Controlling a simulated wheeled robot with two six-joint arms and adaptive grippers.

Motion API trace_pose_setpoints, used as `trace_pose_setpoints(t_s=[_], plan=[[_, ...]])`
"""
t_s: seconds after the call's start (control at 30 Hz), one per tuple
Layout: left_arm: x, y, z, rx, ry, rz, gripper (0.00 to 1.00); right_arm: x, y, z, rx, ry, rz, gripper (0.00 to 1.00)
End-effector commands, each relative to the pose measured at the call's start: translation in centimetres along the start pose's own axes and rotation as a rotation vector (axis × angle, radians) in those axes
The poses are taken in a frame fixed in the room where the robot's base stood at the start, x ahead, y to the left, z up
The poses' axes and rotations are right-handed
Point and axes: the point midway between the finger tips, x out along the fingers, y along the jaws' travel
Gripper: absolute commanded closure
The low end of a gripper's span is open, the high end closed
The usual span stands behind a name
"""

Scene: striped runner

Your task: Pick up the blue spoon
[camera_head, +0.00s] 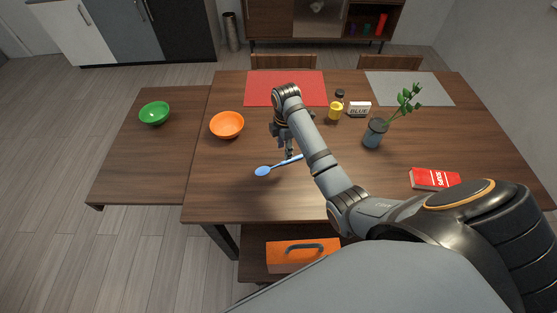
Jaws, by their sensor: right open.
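The blue spoon (264,171) lies on the wooden table (230,195), with its bowl toward the left and its handle running up and right. My right gripper (289,154) points down over the handle, close to it. It is open, and I cannot tell whether its fingers touch the handle. Part of the handle is hidden behind the gripper and my right arm. My left gripper is not in view.
An orange bowl (227,125) stands left of the gripper, and a green bowl (154,113) on the lower side table. A yellow bottle (336,112), a white box marked BLUE (360,109), a plant vase (375,134) and a red packet (434,179) are right of my arm.

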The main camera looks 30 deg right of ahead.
Motion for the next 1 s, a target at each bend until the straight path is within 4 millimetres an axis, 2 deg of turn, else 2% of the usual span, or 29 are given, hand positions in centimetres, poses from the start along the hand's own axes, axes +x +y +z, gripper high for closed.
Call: trace_pose_setpoints(t_s=[0.1,0.2,0.37,0.43,0.5,0.7,0.93,0.97,1.0], plan=[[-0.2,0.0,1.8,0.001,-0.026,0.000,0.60,2.1,-0.1,0.0,0.000,0.001,-0.004,0.58],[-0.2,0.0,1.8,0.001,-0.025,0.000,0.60,3.2,0.0,0.0,0.000,0.001,-0.002,0.58],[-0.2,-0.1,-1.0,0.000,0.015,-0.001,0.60,3.6,0.1,0.0,0.000,0.001,0.000,0.58],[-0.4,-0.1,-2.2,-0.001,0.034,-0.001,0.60,4.3,0.2,0.2,0.000,0.000,-0.003,0.58],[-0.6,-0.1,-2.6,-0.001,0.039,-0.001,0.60,5.5,0.5,0.5,0.001,0.000,-0.005,0.58],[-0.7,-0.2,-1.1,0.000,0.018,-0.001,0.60,8.4,0.8,0.6,0.001,0.001,-0.001,0.58],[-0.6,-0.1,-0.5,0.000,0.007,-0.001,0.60,8.7,0.8,0.6,0.001,0.000,0.001,0.58],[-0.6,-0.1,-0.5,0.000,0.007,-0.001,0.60,8.7,0.8,0.6,0.001,0.000,0.000,0.59],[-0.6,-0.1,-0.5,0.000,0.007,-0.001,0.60,8.7,0.8,0.6,0.001,0.000,0.000,0.64]])
